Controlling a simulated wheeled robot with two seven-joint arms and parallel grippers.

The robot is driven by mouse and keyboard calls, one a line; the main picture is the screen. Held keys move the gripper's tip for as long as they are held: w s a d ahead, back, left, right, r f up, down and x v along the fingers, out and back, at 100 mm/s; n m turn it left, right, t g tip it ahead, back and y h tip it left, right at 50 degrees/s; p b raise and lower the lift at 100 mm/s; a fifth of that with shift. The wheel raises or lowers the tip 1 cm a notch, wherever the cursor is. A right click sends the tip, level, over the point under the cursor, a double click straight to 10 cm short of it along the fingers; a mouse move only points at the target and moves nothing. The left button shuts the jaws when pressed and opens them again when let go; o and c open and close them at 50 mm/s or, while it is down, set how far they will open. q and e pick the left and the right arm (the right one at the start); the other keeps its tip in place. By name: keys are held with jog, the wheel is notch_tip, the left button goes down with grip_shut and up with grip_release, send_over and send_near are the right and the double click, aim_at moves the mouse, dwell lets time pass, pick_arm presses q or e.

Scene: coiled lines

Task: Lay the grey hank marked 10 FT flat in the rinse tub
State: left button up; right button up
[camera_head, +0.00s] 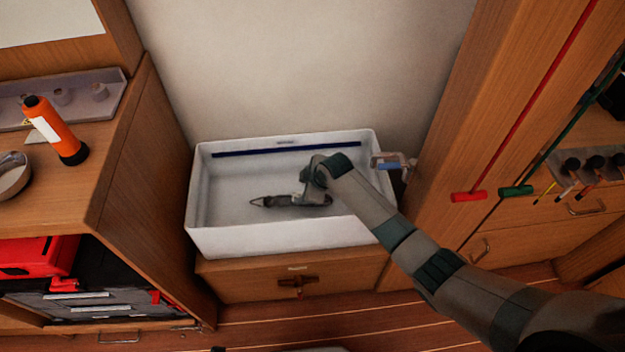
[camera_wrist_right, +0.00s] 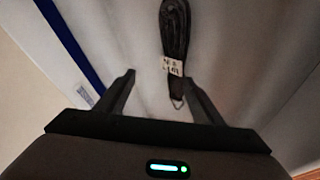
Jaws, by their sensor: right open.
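The grey hank (camera_head: 283,202) lies lengthwise on the floor of the white rinse tub (camera_head: 290,236), inside its walls. In the right wrist view the dark coil (camera_wrist_right: 175,32) shows a pale tag, too blurred to read surely, and a thin wire loop at its near end; its far end is cut off. My right gripper (camera_head: 312,188) is low inside the tub, partly over the hank. In the wrist view its fingers (camera_wrist_right: 160,80) are apart with nothing gripped; the hank lies beyond the tips. My left gripper is out of view.
A metal clamp (camera_head: 392,163) sits at the tub's right rim. The tub floor left of the hank is clear.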

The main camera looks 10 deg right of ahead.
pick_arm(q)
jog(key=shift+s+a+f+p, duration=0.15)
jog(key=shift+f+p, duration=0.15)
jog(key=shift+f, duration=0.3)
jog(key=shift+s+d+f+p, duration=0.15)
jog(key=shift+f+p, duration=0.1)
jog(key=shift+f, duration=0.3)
pick_arm(e)
jog(key=v, duration=0.9)
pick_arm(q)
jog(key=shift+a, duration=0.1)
pick_arm(e)
jog(key=shift+s+d+r, duration=0.1)
